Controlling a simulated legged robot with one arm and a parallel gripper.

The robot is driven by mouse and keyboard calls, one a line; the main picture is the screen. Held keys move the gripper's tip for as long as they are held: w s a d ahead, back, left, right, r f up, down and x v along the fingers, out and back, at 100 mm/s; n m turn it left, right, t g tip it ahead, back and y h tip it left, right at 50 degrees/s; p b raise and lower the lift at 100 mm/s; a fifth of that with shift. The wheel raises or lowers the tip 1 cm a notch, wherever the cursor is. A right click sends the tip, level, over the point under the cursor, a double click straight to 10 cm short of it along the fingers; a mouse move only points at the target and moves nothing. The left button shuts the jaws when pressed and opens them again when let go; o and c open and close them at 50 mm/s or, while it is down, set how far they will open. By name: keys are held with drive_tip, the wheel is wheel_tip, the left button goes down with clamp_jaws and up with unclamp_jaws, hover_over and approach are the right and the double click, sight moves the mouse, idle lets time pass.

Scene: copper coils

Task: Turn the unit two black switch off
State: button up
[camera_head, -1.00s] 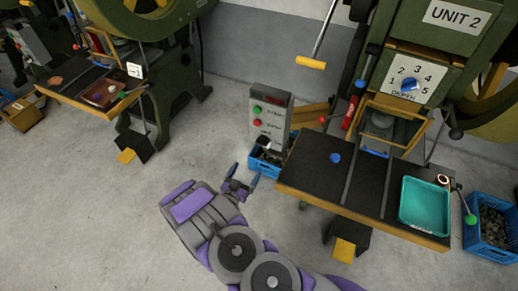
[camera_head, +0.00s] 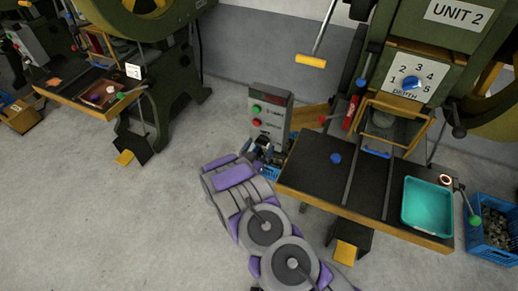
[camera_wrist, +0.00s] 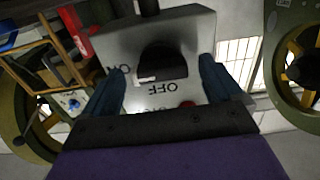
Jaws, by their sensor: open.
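The unit two control box (camera_head: 268,112) is a grey box with green and red buttons, left of the press marked UNIT 2. The black switch (camera_wrist: 163,62) is a rounded knob on its face in the wrist view. An ON label (camera_wrist: 124,69) is left of it and an upside-down OFF label (camera_wrist: 160,88) is below it. A white mark shows at the knob's lower left. My gripper (camera_wrist: 162,70) is open, one finger on each side of the switch; contact is unclear.
The press table (camera_head: 315,175) with a teal tray (camera_head: 405,205) is close on the right. Another press (camera_head: 165,85) stands at the left.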

drive_tip(key=c, duration=1.1)
drive_tip(key=shift+o, duration=0.2)
drive_tip(key=shift+n, duration=0.4)
drive_tip(key=n+p, duration=0.2)
drive_tip(key=n, duration=0.1)
drive_tip(key=shift+a+r+n+p, duration=0.1)
drive_tip(key=shift+n+p, duration=0.2)
drive_tip(key=shift+a+n+p, duration=0.1)
drive_tip(key=shift+n+p, duration=0.7)
drive_tip(key=shift+n, duration=6)
